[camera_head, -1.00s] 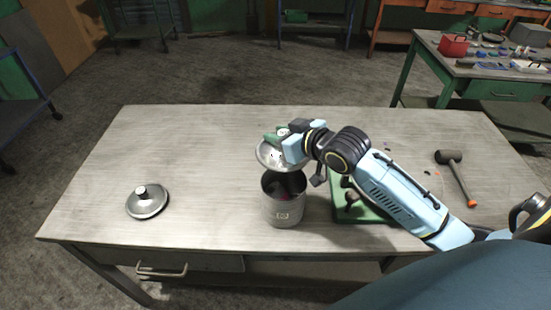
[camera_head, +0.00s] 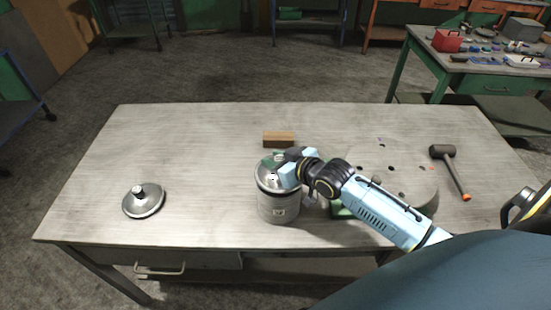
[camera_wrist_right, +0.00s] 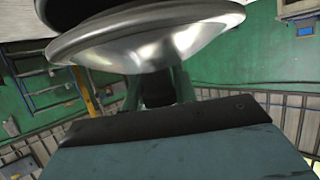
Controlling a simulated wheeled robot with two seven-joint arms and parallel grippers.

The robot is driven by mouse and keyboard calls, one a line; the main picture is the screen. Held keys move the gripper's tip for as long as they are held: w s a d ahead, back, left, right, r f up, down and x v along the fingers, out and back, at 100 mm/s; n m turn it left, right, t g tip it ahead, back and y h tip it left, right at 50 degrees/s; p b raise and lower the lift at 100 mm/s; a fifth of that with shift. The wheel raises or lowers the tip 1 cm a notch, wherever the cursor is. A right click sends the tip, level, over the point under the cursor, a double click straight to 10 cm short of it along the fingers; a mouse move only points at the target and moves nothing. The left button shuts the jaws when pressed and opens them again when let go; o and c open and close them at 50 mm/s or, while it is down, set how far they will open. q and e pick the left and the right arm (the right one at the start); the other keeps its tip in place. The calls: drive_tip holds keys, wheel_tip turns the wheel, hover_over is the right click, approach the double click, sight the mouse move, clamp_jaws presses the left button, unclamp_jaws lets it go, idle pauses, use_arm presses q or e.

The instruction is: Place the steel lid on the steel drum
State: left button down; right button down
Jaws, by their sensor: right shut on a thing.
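The steel drum (camera_head: 278,207) stands upright on the table, just left of my right forearm. My right gripper (camera_head: 281,160) is over its mouth, shut on a shiny round steel lid (camera_head: 265,182). In the head view the lid covers most of the mouth; I cannot tell whether it rests on the rim or hangs just above it. The right wrist view shows the lid's polished dished surface (camera_wrist_right: 155,42) close up, but the drum is not visible there. A second, similar lid with a knob (camera_head: 144,204) lies on the table at the left. My left gripper is not in view.
A wooden block (camera_head: 278,140) lies behind the drum. A green object (camera_head: 341,210) is partly hidden under my right arm. A pale disc with holes (camera_head: 412,178) and a dark mallet (camera_head: 446,153) lie to the right. The table's left middle is clear.

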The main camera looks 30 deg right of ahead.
drive_tip(key=shift+f, duration=0.55)
drive_tip(key=c, duration=1.1)
unclamp_jaws()
drive_tip(key=shift+r, duration=0.1)
drive_tip(key=shift+r, duration=0.3)
drive_tip(key=shift+s+r, duration=0.2)
drive_tip(key=shift+r, duration=0.1)
drive_tip(key=v, duration=1.1)
drive_tip(key=shift+s+d, duration=0.15)
drive_tip(key=shift+s, duration=0.15)
